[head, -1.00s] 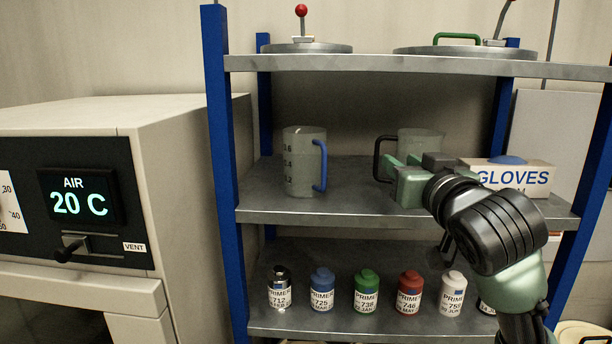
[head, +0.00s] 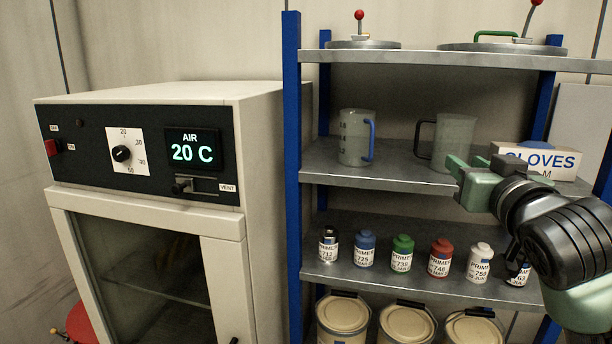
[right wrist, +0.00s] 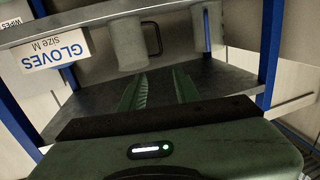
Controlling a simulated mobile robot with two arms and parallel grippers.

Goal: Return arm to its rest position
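My right arm reaches in from the right in the head view. Its gripper (head: 457,178) is in front of the middle shelf (head: 380,176), just below the clear jug with the black handle (head: 452,145). In the right wrist view the two green fingers (right wrist: 160,90) are apart with nothing between them. That view is upside down, and the jug (right wrist: 127,42) shows beyond the fingertips, clear of them. My left gripper is not in view.
A glove box (head: 560,160) sits on the middle shelf close to my right gripper. A blue-handled jug (head: 355,138) stands further left. Several primer bottles (head: 403,254) line the lower shelf. A blue upright (head: 292,180) and an oven (head: 140,150) are at left.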

